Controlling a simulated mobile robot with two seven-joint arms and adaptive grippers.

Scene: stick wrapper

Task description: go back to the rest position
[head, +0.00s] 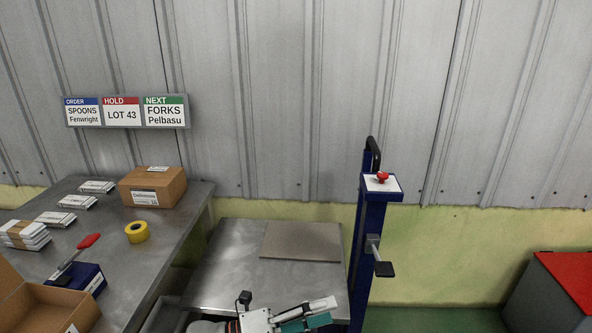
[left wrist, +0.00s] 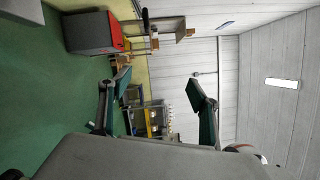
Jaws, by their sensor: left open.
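My left gripper (head: 325,312) shows at the bottom of the head view, in front of the low metal table (head: 215,275), with its fingers pointing right. In the left wrist view its two teal-padded fingers (left wrist: 160,98) stand wide apart with nothing between them. The gripper is open and empty. My right gripper is in neither view.
A blue post with a red button (head: 382,177) and a lever stands just right of the gripper. The left bench (head: 170,240) holds a cardboard box (head: 152,187), yellow tape (head: 137,232), wrapped bundles and an open carton (head: 45,308). A red-topped cabinet (head: 565,285) stands far right.

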